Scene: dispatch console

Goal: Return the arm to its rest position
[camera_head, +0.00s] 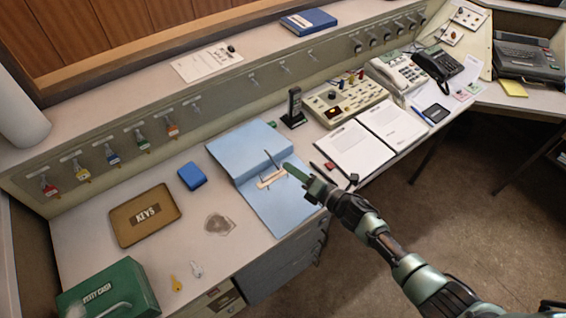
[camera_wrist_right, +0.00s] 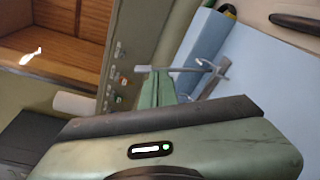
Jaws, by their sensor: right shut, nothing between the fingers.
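My right arm comes in from the lower right in the head view. Its gripper (camera_head: 292,172) is over the right part of an open light blue folder (camera_head: 240,146), close to the folder's metal fastener (camera_head: 271,179). The gripper is shut with nothing in it. In the right wrist view the green fingers (camera_wrist_right: 157,88) are together, and the metal prongs (camera_wrist_right: 215,72) show just beyond them. I cannot tell whether the fingertips touch the fastener. My left gripper is not in view.
Around the folder lie a blue box (camera_head: 192,176), a KEYS tray (camera_head: 146,215), a glass ashtray (camera_head: 220,224), loose keys (camera_head: 176,284) and a green petty cash box (camera_head: 108,290). An open logbook (camera_head: 350,150), a switch panel (camera_head: 345,98) and telephones (camera_head: 397,72) stand right. Open floor lies in front of the desk.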

